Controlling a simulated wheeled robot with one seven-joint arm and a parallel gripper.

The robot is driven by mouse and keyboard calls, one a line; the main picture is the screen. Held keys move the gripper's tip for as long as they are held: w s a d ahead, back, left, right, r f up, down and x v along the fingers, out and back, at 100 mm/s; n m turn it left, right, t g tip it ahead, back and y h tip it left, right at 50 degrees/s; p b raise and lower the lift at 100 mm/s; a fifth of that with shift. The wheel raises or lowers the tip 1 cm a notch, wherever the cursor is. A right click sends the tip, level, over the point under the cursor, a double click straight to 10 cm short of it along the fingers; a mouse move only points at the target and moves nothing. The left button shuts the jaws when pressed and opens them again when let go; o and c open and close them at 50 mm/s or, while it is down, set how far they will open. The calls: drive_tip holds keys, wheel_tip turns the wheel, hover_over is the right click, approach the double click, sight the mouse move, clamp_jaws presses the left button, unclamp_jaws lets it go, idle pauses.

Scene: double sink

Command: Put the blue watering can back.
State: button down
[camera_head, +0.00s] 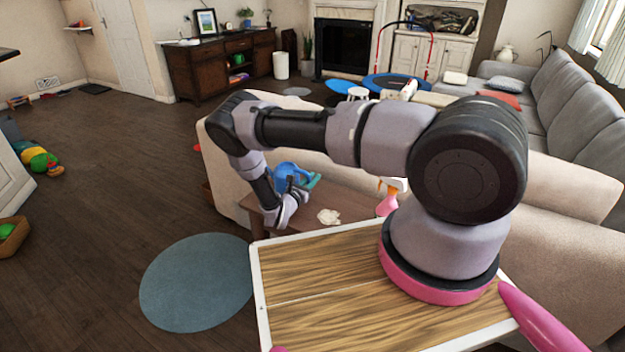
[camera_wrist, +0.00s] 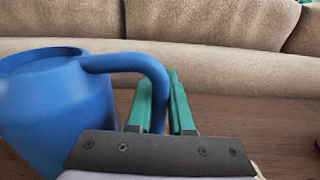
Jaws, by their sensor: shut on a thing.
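The blue watering can (camera_head: 287,174) is in my gripper (camera_head: 308,182) over the brown wooden table (camera_head: 345,203) behind the beige sofa. In the wrist view the can's body (camera_wrist: 50,105) is at the left, upright, and its handle runs right and down between the two green fingers of my gripper (camera_wrist: 167,85). The fingers are shut on the handle. I cannot tell whether the can's base touches the table, as its lower part is hidden by my arm and the frame edge.
A crumpled whitish thing (camera_head: 328,216) lies on the table, right of the can. The beige sofa back (camera_head: 222,170) stands right behind the table. A round blue-grey rug (camera_head: 195,280) lies on open floor to the left. A pink and orange item (camera_head: 388,204) is near the table's right end.

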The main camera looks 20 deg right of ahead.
drive_tip(key=c, duration=1.2)
unclamp_jaws()
drive_tip(key=shift+f, duration=0.15)
drive_tip(key=o, duration=0.4)
